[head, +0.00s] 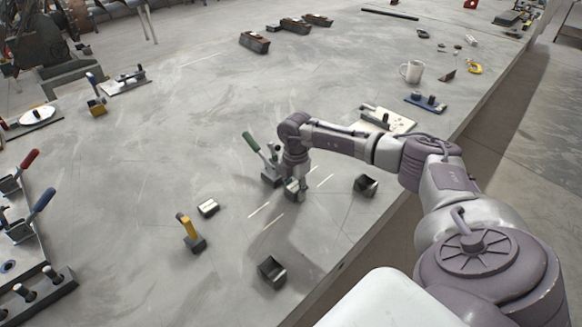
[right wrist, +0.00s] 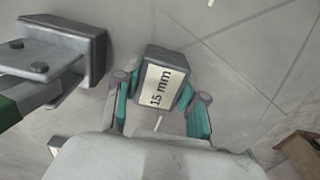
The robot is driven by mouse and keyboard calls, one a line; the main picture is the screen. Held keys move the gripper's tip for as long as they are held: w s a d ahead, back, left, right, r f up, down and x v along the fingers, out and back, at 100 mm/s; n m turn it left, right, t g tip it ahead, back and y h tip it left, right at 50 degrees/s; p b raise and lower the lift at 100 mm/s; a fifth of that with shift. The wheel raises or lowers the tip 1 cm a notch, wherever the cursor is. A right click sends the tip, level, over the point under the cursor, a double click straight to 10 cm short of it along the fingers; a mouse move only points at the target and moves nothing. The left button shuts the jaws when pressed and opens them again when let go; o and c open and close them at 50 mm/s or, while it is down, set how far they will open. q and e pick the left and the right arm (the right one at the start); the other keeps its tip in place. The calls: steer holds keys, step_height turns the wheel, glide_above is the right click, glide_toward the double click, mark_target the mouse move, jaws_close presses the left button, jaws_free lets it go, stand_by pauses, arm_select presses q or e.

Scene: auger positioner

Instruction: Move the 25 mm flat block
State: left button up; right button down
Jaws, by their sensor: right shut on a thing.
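My right gripper (head: 294,183) points down at the middle of the table, its arm reaching in from the right. In the right wrist view the right gripper (right wrist: 160,108) is shut on a grey block (right wrist: 168,58) with a white label that reads "15 mm". In the head view the held block is small and partly hidden by the fingers; I cannot tell whether it touches the table. Another small block (head: 208,207) with a pale top lies to the left, its label too small to read. My left gripper is out of view.
A green-handled clamp (head: 262,158) stands close left of the right gripper. Dark open holders (head: 366,184) and (head: 271,270) and a yellow-handled tool (head: 189,232) are nearby. A mug (head: 412,71) stands farther back. The table (head: 150,185) is bare at centre left.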

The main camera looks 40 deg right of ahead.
stand_by(0.3)
steer(key=c, duration=0.6)
jaws_free()
steer(key=shift+r, duration=0.25)
step_height(320, 180, up, 12)
steer(key=shift+d+f, duration=0.1)
steer(key=shift+f, duration=0.15)
